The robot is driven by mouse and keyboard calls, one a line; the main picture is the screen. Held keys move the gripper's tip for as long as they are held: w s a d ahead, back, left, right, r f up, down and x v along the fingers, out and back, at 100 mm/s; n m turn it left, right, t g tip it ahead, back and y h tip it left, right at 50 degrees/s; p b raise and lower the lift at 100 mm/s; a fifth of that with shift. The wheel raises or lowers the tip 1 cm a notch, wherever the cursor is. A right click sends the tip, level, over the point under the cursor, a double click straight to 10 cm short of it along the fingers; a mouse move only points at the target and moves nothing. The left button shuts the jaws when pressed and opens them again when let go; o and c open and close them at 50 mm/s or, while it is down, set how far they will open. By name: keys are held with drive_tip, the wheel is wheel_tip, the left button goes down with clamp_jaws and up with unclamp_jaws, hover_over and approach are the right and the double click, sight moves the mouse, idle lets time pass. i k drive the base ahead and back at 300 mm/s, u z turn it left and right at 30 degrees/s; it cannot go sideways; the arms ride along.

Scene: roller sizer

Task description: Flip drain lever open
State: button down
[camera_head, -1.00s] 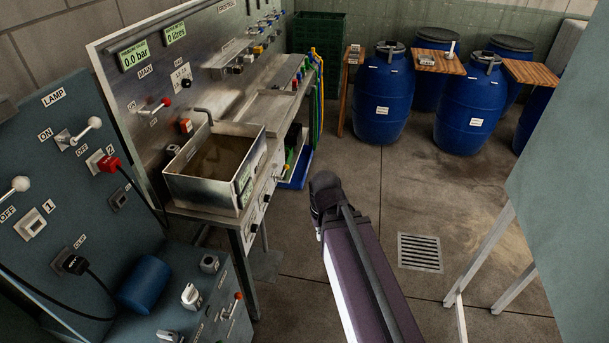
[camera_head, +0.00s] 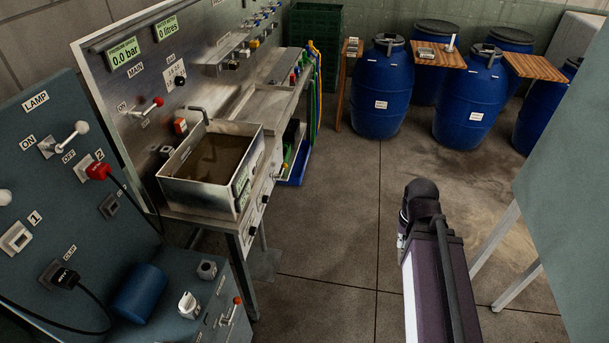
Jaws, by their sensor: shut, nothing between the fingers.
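No lever with a readable drain label shows. A steel sink (camera_head: 178,188) holding brown, murky contents stands on the bench. My arm (camera_head: 436,280) rises from the bottom right over the floor, well right of the sink and apart from everything. My gripper's fingers do not show.
Blue barrels (camera_head: 382,88) and a dark green crate (camera_head: 315,35) stand at the back. A grey-green board (camera_head: 570,200) stands at right. The floor (camera_head: 325,235) between bench and arm is clear.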

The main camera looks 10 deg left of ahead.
sight(284, 166)
drive_tip(key=z, duration=0.25)
drive_tip(key=k, duration=1)
drive_tip(key=u, duration=0.9)
drive_tip(key=i, duration=1)
drive_tip(key=z, duration=0.1)
